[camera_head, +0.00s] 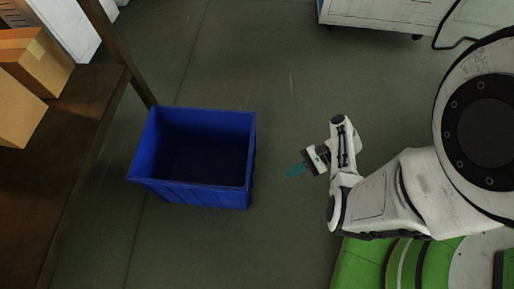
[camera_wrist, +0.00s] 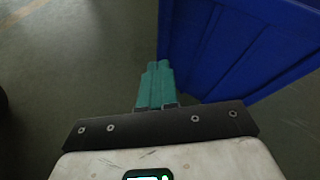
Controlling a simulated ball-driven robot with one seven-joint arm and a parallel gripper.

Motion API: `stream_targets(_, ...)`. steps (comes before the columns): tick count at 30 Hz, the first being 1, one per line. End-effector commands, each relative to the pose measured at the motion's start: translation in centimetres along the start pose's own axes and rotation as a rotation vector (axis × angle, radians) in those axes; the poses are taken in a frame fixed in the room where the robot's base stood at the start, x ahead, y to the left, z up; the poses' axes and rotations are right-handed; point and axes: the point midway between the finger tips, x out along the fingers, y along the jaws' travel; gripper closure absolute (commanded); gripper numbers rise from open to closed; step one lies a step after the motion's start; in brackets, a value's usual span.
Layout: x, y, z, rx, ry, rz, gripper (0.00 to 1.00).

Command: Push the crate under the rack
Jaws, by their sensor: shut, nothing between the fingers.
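The crate (camera_head: 205,196) is a blue, open-topped bin on the floor, and it looks empty. It stands to the right of the rack (camera_head: 100,88), a dark frame with a brown shelf at the left of the head view. My gripper (camera_head: 295,170) has teal fingers, which are shut and empty. It is to the right of the crate with a gap of floor between them in the head view. In the wrist view the crate's blue wall (camera_wrist: 235,45) fills the upper right, just beyond the fingertips (camera_wrist: 157,68). The space under the rack is mostly hidden by its shelf.
Cardboard boxes (camera_head: 35,62) sit on the rack's shelf. A dark post of the rack comes down near the crate's upper left corner. A white cabinet on casters (camera_head: 385,14) with a black cable stands at the top right. The floor (camera_head: 230,245) below the crate is clear.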

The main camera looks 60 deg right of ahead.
Motion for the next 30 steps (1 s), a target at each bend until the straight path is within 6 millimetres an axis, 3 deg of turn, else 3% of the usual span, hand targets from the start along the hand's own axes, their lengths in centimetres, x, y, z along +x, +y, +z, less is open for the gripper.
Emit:
stream_targets(1,0.6,0.2,-3.1,0.063,-0.045,-0.085,1.0)
stream_targets(3,0.6,-0.1,-4.9,0.14,-0.112,-0.193,1.0)
stream_targets(10,-0.5,-1.1,-8.3,0.291,-0.288,-0.446,1.0)
stream_targets(15,-1.0,-1.5,-8.9,0.325,-0.341,-0.514,1.0)
stream_targets(19,-0.2,-2.0,-8.5,0.329,-0.346,-0.518,1.0)
stream_targets(30,5.4,-5.5,-7.0,0.327,-0.345,-0.513,1.0)
